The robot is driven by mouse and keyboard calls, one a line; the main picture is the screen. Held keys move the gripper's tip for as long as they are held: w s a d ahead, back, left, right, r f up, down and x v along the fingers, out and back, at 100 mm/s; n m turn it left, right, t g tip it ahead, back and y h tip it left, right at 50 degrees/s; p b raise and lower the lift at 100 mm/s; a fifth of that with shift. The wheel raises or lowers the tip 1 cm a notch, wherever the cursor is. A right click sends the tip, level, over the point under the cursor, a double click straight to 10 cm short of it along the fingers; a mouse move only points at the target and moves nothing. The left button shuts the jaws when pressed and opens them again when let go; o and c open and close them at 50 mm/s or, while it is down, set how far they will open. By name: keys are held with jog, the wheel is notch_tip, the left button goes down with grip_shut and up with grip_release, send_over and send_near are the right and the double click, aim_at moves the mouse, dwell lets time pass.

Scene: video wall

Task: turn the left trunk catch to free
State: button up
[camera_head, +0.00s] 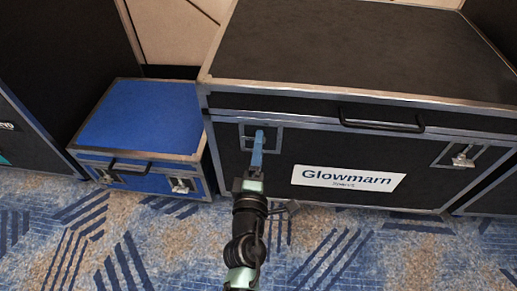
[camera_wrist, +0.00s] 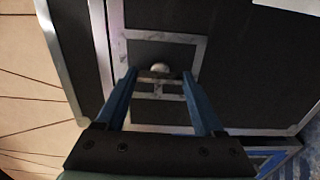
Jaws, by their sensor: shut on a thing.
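The black trunk (camera_head: 350,155) with metal edges and a white "Glowmarn" label stands against the back. Its left catch (camera_wrist: 160,68) sits in a recessed metal frame on the front; in the head view my gripper (camera_head: 259,145) covers most of it. In the wrist view my gripper (camera_wrist: 160,78) has its two blue fingers on either side of the catch's metal piece, shut on it. The catch's exact angle is hard to tell. The right catch (camera_head: 463,160) shows at the front's right end.
A black handle (camera_head: 382,122) is on the trunk's front between the catches. A smaller blue case (camera_head: 140,118) stands close on the left, with a tall black case (camera_head: 50,70) beyond it. Patterned carpet (camera_head: 350,255) lies open in front.

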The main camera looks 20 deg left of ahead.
dwell(0.5)
jog(key=o, duration=1.4)
jog(key=shift+s, duration=0.1)
jog(key=v, duration=1.2)
jog(key=shift+s+d, duration=0.15)
jog(key=shift+s, duration=0.25)
